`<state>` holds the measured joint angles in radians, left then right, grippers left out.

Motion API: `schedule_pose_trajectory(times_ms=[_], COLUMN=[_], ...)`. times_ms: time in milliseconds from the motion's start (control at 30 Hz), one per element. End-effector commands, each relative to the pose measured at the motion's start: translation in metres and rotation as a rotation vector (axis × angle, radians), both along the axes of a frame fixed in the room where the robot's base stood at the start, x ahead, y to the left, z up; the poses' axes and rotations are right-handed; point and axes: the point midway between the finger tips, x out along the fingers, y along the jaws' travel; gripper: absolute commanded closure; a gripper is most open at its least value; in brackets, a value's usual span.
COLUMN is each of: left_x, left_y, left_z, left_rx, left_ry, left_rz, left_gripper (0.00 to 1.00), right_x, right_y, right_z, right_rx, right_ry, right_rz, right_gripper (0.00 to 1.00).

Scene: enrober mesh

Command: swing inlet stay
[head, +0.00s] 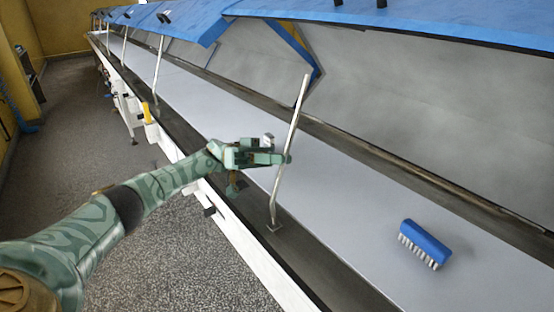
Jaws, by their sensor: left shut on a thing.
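The inlet stay (298,113) is a thin pale metal rod in the middle of the head view. It stands on a small foot plate on the dark near ledge and leans a little to the right at its top. Its top end shows below the raised blue lid and looks apart from it. My left gripper (284,159) reaches in from the left and is shut on the rod around its middle. The fingers hide a short piece of the rod. My right gripper is not in view.
A blue brush (425,243) with white bristles lies on the pale belt (345,195) at the right. The blue lids (420,18) stand open above. More stays (158,68) prop the line farther back. Grey floor (180,255) is free at the left.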

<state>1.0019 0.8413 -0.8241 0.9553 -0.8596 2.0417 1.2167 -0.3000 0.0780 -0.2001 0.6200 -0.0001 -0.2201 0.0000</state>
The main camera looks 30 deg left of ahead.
Motion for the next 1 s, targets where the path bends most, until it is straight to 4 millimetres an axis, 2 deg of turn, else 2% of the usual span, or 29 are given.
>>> schedule_pose_trajectory(times_ms=[33,100,467,633,800,1000], left_x=[0.0,0.0,0.001,0.003,0.006,0.008], left_y=[0.001,0.001,0.006,0.034,0.078,0.118], left_z=[-0.001,-0.001,-0.004,-0.019,-0.039,-0.052], left_rx=[0.002,0.002,0.001,0.003,0.002,0.003], left_ry=[0.003,0.003,0.002,0.006,0.01,0.011], left_rz=[0.004,0.004,0.002,0.006,0.007,0.005], left_gripper=[0.84,0.67,0.67,0.67,0.67,0.67], right_x=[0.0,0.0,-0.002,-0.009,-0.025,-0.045], right_y=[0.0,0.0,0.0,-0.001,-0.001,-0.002], right_z=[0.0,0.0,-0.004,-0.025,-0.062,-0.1], right_rx=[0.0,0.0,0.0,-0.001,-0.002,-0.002], right_ry=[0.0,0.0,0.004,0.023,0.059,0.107], right_rz=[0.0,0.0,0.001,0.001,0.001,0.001], right_gripper=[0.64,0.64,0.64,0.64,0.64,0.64])
